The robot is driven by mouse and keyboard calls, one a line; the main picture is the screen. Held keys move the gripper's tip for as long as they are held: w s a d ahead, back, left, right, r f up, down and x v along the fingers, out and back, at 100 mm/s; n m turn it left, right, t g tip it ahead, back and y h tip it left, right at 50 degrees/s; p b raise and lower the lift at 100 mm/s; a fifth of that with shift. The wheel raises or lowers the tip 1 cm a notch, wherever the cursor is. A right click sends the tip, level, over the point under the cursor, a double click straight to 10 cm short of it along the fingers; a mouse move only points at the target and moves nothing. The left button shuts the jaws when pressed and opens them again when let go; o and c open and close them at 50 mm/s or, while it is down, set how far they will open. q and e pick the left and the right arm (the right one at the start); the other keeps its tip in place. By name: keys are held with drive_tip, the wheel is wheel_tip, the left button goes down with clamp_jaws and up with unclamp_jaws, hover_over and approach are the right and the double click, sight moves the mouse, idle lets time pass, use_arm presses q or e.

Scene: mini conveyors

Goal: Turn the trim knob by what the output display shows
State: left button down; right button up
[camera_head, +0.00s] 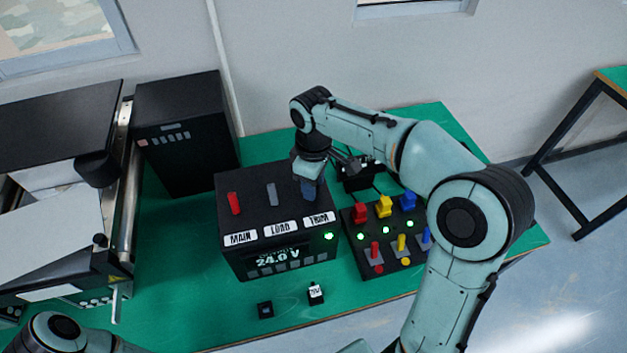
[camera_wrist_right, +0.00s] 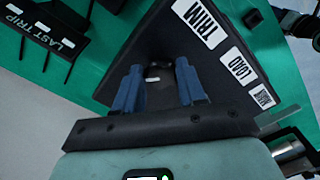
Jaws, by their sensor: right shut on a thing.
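A black power box (camera_head: 262,215) stands on the green table with labels MAIN, LOAD and TRIM on top. Its output display (camera_head: 277,256) reads 24.0 V. My right gripper (camera_head: 310,188) comes down from above behind the TRIM label (camera_head: 319,219). In the right wrist view my right gripper (camera_wrist_right: 159,88) has its two blue fingers on either side of the dark trim knob (camera_wrist_right: 157,72), shut on it. The fingers hide much of the knob, and its pointer cannot be read. My left arm shows at the lower left, but its gripper is out of view.
A red lever (camera_head: 234,203) stands over MAIN and a grey one (camera_head: 272,194) over LOAD. To the right is a panel (camera_head: 399,271) with coloured switches and green lights. A black cabinet (camera_head: 187,150) and a conveyor (camera_head: 50,229) stand left. Two small blocks lie in front.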

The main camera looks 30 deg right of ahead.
idle(0.4)
drive_tip(key=o, duration=1.1)
drive_tip(key=shift+r, duration=0.1)
